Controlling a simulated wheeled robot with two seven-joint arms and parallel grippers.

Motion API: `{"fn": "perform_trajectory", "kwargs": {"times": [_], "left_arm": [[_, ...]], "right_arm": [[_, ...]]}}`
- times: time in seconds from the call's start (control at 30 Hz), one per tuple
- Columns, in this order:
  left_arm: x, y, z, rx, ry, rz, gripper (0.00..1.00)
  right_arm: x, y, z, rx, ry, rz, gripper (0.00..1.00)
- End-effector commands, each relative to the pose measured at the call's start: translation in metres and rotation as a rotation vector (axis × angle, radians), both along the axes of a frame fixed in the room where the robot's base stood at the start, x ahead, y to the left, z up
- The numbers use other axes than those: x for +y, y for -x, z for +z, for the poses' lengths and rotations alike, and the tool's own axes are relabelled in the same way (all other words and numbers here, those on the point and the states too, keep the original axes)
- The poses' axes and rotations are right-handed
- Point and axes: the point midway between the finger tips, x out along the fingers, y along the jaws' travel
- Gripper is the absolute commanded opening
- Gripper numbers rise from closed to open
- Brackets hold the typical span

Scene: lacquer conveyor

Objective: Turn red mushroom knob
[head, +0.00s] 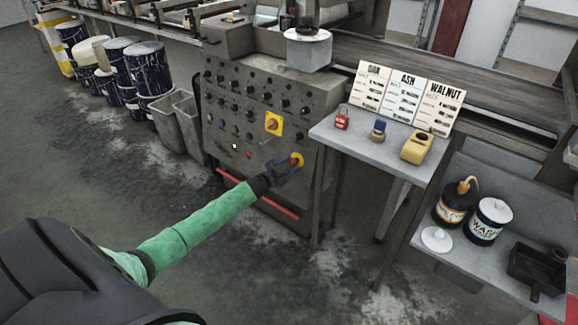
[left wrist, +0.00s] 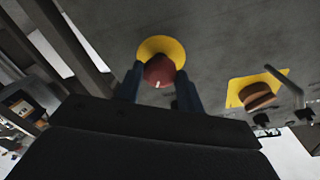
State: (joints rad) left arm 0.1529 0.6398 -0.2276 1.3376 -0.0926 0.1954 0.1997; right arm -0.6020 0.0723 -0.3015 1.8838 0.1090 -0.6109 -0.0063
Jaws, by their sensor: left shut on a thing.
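The red mushroom knob (left wrist: 158,71) sits on a round yellow plate on the grey control panel (head: 228,105). In the left wrist view it is between the two blue fingers of my left gripper (left wrist: 160,90), which is shut on it. In the head view my left arm reaches from the lower left to the panel's lower right. There the left gripper (head: 288,168) covers most of the knob, and the yellow plate (head: 298,159) shows beside it. My right gripper is not in view.
A rotary switch on a yellow square (head: 273,124) is above and left of the knob. A side table (head: 376,157) with a red padlock (head: 342,118) and a yellow device (head: 417,147) stands right of the panel. Grey bins (head: 178,122) and drums stand left.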

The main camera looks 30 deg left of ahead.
Motion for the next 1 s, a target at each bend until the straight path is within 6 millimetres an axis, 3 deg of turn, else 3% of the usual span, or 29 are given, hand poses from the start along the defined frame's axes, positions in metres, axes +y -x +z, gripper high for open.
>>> {"fn": "perform_trajectory", "kwargs": {"times": [0.67,0.7,0.77,0.8,1.0], "left_arm": [[-0.0004,0.0003,-0.001,-0.004,-0.072,-0.013,0.15],[-0.0004,0.0003,-0.001,-0.004,-0.072,-0.013,0.43],[-0.0003,0.0003,-0.0009,-0.004,-0.072,-0.013,0.55],[-0.0004,0.0003,-0.0008,-0.004,-0.072,-0.013,0.59],[-0.0001,0.0,-0.0003,-0.005,-0.072,-0.014,0.59]], "right_arm": [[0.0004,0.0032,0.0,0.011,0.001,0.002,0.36],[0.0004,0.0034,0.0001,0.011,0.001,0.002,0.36],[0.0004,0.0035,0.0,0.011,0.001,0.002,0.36],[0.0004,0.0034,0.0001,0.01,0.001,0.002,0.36],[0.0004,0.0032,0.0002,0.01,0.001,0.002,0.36]]}}
